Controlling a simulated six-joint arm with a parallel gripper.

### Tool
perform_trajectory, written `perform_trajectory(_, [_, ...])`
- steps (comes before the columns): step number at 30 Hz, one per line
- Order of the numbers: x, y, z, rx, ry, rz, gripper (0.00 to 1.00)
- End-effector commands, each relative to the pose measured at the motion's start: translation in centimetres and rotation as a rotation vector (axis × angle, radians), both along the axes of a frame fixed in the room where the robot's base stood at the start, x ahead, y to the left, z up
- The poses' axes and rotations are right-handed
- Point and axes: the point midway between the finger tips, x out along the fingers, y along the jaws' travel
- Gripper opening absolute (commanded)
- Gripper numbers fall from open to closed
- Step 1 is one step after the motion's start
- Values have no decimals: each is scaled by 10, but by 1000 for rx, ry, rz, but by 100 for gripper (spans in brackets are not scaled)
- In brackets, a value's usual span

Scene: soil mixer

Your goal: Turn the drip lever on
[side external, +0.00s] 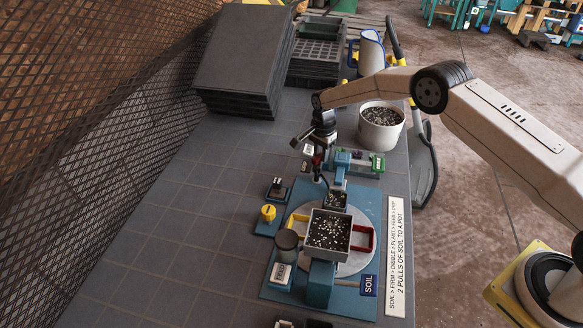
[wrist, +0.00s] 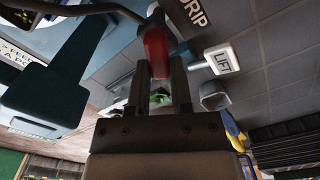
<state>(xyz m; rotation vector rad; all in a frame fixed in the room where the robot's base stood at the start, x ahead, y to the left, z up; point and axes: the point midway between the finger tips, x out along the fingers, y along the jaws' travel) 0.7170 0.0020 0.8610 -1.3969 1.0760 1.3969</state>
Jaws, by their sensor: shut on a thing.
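The drip lever has a red grip (wrist: 155,48) on a grey stem, seen in the wrist view beside the dark DRIP label (wrist: 190,14). My gripper (wrist: 160,68) has its two fingers closed around the lower part of the red grip. In the side external view my gripper (side external: 319,147) points down over the rear of the soil mixer station, and a bit of red (side external: 317,161) shows below it. The fingers and my arm hide part of the lever there, and its exact angle is hard to tell.
A white LIFT tag (wrist: 224,59) stands close to the right of my fingers in the wrist view. The table's left side is clear.

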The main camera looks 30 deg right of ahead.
Motion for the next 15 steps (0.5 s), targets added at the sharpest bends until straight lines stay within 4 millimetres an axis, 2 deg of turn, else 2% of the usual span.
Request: perform_trajectory(15, [5,3,1,0,-1,431,0])
